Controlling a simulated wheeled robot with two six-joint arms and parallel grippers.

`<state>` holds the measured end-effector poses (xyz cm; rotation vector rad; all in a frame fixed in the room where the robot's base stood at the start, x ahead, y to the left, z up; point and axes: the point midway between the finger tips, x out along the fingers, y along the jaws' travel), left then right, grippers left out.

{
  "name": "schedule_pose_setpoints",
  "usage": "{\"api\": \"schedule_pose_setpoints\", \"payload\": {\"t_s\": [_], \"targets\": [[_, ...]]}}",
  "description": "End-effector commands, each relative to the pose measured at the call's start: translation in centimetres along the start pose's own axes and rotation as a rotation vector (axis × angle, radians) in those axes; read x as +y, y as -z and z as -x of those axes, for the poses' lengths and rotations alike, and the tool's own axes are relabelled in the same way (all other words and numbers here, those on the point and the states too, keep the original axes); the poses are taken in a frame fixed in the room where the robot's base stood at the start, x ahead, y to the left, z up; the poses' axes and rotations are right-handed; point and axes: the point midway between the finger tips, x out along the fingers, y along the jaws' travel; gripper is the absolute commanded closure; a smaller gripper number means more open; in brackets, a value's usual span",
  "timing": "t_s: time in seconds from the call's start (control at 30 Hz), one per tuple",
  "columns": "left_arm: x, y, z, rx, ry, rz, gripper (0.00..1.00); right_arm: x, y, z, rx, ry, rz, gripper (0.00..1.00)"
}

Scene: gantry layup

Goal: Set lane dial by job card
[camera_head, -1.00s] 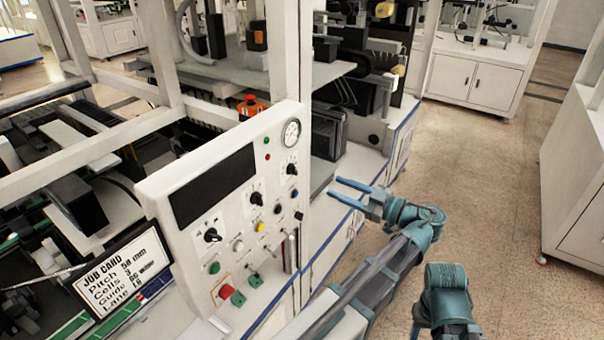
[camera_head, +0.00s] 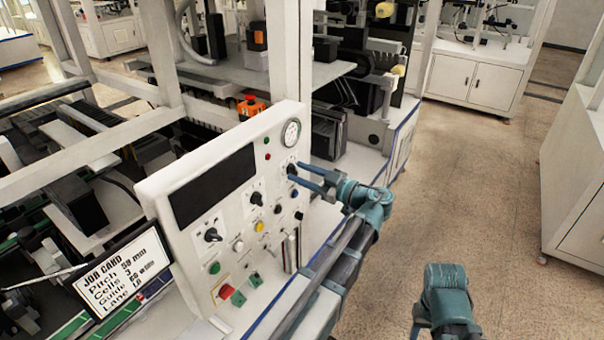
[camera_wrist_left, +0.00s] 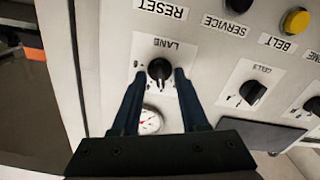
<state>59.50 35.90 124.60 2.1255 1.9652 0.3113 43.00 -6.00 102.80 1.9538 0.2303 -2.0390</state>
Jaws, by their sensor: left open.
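The lane dial (camera_wrist_left: 159,70) is a black knob on a white plate, its label upside down in the left wrist view. In the head view it (camera_head: 292,168) sits on the panel under the round gauge. My left gripper (camera_head: 290,172) is open, with one finger on each side of the knob in the left wrist view (camera_wrist_left: 159,76). I cannot tell whether the fingers touch it. The job card (camera_head: 124,272) stands at lower left with pitch, cells, guide and lane lines; its lane value is hard to read. My right gripper's fingertips are hidden.
The control panel (camera_head: 160,206) also has the cells dial (camera_wrist_left: 252,92), a yellow belt button (camera_wrist_left: 296,21), a red button (camera_head: 226,291) and a pressure gauge (camera_wrist_left: 150,122). An orange-red emergency stop (camera_head: 250,106) stands behind. Open floor (camera_head: 480,190) lies to the right.

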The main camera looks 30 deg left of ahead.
Motion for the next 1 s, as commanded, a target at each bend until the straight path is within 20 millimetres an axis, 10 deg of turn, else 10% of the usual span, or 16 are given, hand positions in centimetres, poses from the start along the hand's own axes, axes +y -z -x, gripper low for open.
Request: {"api": "schedule_pose_setpoints", "payload": {"t_s": [0.1, 0.33, 1.0], "targets": [[0.01, 0.00, 0.02, 0.000, 0.000, 0.000, 0.58, 0.00, 0.00, 0.00, 0.000, 0.000, 0.000, 0.50], [0.00, 0.00, 0.04, 0.000, 0.000, 0.000, 0.99, 0.00, 0.00, 0.00, 0.000, 0.000, 0.000, 0.50], [0.02, -0.01, 0.06, 0.000, 0.000, -0.123, 1.00, 0.00, 0.00, 0.00, 0.000, 0.000, 0.000, 0.50]]}}
